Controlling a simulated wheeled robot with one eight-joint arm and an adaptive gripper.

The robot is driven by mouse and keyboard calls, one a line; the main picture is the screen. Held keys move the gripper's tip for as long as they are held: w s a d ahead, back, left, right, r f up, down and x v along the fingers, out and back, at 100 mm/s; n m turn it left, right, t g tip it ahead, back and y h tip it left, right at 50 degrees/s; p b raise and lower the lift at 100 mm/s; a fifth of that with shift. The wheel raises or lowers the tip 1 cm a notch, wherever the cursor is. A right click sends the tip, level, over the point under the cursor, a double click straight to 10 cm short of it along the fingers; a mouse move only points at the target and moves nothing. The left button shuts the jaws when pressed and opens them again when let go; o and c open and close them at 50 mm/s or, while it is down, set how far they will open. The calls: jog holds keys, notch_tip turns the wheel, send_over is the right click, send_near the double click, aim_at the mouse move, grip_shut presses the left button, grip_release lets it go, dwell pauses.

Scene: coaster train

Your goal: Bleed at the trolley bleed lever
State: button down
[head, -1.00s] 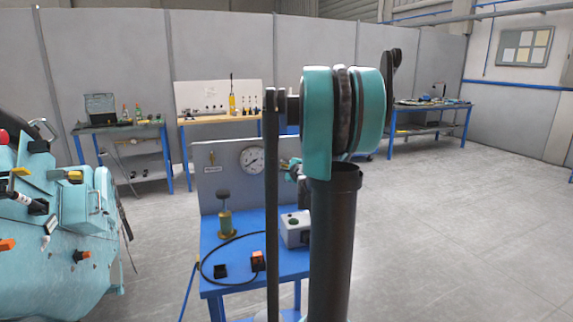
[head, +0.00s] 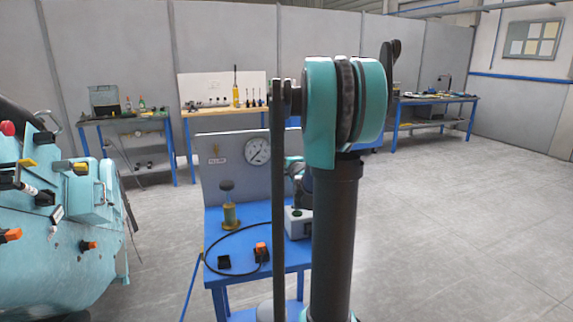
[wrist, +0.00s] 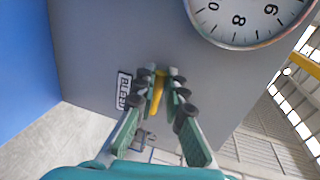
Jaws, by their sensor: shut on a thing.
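In the wrist view, my gripper (wrist: 161,74) is shut on the yellow bleed lever (wrist: 157,93), with one green finger on each side of it. The lever stands out from the grey trolley panel (wrist: 90,55). The dark BLEED label (wrist: 123,90) is just left of the fingers. The round gauge (wrist: 240,15) is at the top. In the head view, my arm mostly hides my gripper, and the lever does not show. The gauge (head: 257,151) shows left of my arm, on the panel of the blue trolley (head: 232,275).
The trolley bears a brass pump-like part (head: 229,208), a grey box (head: 298,222) and a cable with an orange-black switch (head: 261,252). A large teal machine (head: 55,240) stands at left. Benches line the back wall. The floor at right (head: 460,220) is clear.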

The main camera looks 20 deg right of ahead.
jog(key=c, duration=1.6)
grip_release()
jog(key=shift+s, duration=0.1)
jog(key=d+v, duration=0.1)
jog(key=v, duration=1)
jog(key=shift+s+a, duration=0.4)
jog(key=shift+a, duration=0.15)
